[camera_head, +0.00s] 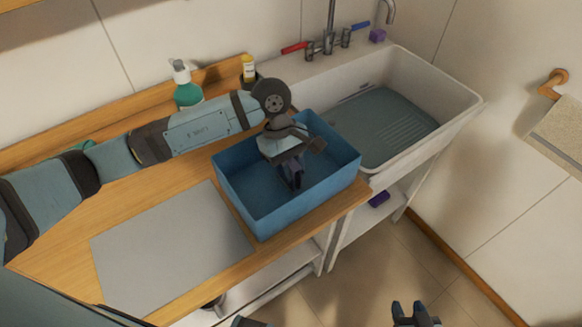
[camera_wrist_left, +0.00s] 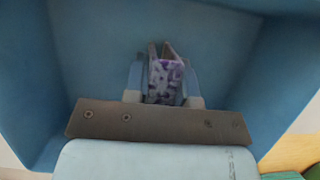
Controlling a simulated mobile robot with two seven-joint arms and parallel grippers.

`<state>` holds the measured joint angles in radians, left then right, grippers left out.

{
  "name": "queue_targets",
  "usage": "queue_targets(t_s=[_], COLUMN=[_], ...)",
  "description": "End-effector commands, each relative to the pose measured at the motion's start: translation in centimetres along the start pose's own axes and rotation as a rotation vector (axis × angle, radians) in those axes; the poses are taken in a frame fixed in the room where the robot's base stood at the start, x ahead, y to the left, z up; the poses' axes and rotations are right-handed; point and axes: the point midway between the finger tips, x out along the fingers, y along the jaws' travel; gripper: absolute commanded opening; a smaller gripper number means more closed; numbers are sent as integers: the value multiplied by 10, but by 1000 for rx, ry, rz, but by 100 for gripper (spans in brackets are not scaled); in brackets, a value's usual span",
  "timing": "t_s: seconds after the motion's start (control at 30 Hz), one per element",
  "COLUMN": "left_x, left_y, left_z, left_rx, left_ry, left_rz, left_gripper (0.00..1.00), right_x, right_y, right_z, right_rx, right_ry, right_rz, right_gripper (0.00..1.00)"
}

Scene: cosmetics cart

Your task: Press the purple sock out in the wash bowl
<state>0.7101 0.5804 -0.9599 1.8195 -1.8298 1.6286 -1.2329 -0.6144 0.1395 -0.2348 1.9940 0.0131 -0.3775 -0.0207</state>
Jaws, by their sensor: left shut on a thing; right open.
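The blue rectangular wash bowl (camera_head: 262,213) stands on the wooden counter, left of the sink. My left gripper (camera_head: 293,182) reaches down inside the bowl, near its middle. It is shut on the purple sock (camera_wrist_left: 166,80), which shows in the left wrist view as a purple and whitish patterned piece between the fingers. In the head view the sock is mostly hidden by my gripper and wrist. My right gripper (camera_head: 414,314) is open and empty at the bottom edge of the head view, over the floor.
A white sink (camera_head: 452,95) with a grey-green ribbed inset adjoins the bowl's right side. A green pump bottle (camera_head: 187,93) and a small yellow bottle (camera_head: 249,70) stand behind. A grey mat (camera_head: 170,250) lies bare on the counter.

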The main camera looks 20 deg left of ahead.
Motion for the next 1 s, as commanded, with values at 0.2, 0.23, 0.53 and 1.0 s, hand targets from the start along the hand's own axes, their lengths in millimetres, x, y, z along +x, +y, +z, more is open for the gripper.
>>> queue_targets(t_s=[0.2,0.23,0.53,1.0], left_x=[2,2,3,4], left_y=[0,0,0,-1], left_z=[-1,-1,-1,-2], left_rx=[-1,-1,-2,-2], left_ry=[1,1,1,1], left_rz=[-1,-1,-2,-4], left_gripper=[2,2,2,2], right_x=[2,2,3,4], right_y=[0,0,0,0], right_z=[2,3,5,6], right_rx=[0,0,0,0], right_ry=[0,0,0,0], right_rz=[0,0,0,0], right_gripper=[43,43,43,43])
